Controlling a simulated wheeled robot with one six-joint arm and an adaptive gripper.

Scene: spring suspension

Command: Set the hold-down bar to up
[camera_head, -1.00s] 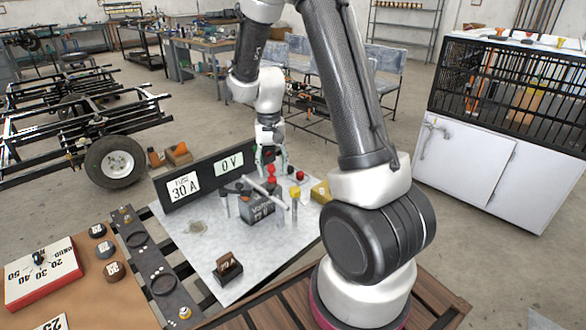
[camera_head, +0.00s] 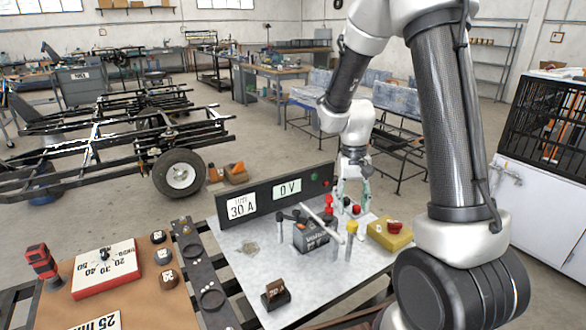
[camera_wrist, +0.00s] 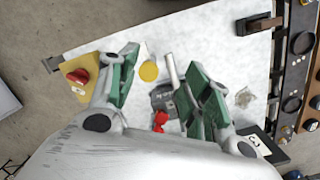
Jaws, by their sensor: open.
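The hold-down bar (camera_head: 322,223) is a light grey rod running slantwise over the dark grey block (camera_head: 308,238) on the metal bench plate. I cannot tell whether it touches the block. In the wrist view the bar (camera_wrist: 171,70) shows between my fingers, beside the block (camera_wrist: 161,98). My gripper (camera_head: 352,200) has green-padded fingers and is above the plate's back, behind and right of the bar. In the wrist view my gripper (camera_wrist: 162,60) is spread wide and empty, with the bar nearer the right finger. My right finger hides part of the block's surroundings.
A yellow-topped post (camera_head: 351,228) stands close right of the bar. Red knobs (camera_head: 328,204) stand behind it. A yellow box (camera_head: 389,234) with a red knob is at right. A panel (camera_head: 263,203) reading 30 A and 0 V borders the back. A brown fuse (camera_head: 274,287) stands in front.

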